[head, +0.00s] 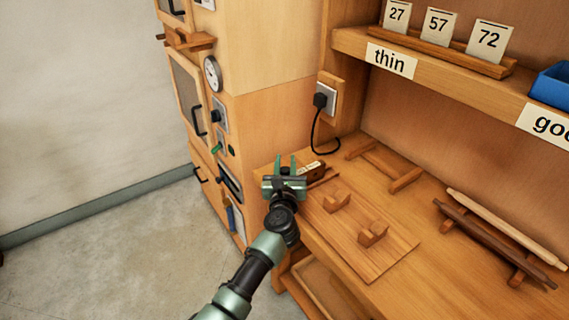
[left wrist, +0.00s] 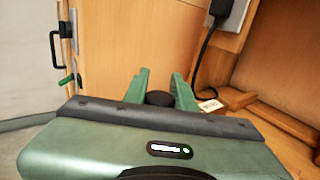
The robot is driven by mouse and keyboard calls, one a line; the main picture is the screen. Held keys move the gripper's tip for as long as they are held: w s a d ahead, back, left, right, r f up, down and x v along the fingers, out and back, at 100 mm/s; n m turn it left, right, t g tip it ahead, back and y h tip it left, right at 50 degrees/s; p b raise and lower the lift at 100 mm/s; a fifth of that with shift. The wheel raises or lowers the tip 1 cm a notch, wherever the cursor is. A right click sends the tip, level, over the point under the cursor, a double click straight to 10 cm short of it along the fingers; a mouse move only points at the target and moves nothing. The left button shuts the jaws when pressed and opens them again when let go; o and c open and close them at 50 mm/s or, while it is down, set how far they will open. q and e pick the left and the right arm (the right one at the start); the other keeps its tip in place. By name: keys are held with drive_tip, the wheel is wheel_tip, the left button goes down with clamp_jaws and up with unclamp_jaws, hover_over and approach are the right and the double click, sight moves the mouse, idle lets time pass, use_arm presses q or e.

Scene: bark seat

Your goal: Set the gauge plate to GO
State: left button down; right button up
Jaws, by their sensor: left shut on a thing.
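My left gripper (head: 286,163) is at the near left end of the workbench, its two green fingers pointing up and away. In the left wrist view the fingers (left wrist: 160,85) stand on either side of a dark round knob (left wrist: 159,98) and are shut on it. A small dark wooden block with a white label (head: 311,169) sits just right of the fingers. The label also shows in the left wrist view (left wrist: 211,105), too small to read. I cannot tell which part is the gauge plate or how it is set. My right gripper is in neither view.
A board with two wooden blocks (head: 395,255) lies right of the gripper. A black cord hangs from the wall socket (head: 326,100) behind it. Two rods (head: 500,230) rest at the right. A tall cabinet (head: 265,110) stands at the left; numbered cards (head: 438,27) stand on the shelf.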

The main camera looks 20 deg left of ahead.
use_arm(q)
drive_tip(key=w+d+b, duration=0.1)
drive_tip(key=w, duration=0.1)
drive_tip(key=w+d+b, duration=0.1)
drive_tip(key=d, duration=0.1)
drive_tip(key=shift+w+f+b, duration=0.2)
drive_tip(key=shift+w+b, duration=0.15)
drive_tip(key=shift+w+d+r, duration=0.1)
drive_tip(key=shift+w+d, duration=0.05)
drive_tip(key=shift+r, duration=0.15)
drive_tip(key=c, duration=1.3)
unclamp_jaws()
drive_tip(key=shift+o, duration=0.8)
drive_tip(key=shift+w+d, duration=0.1)
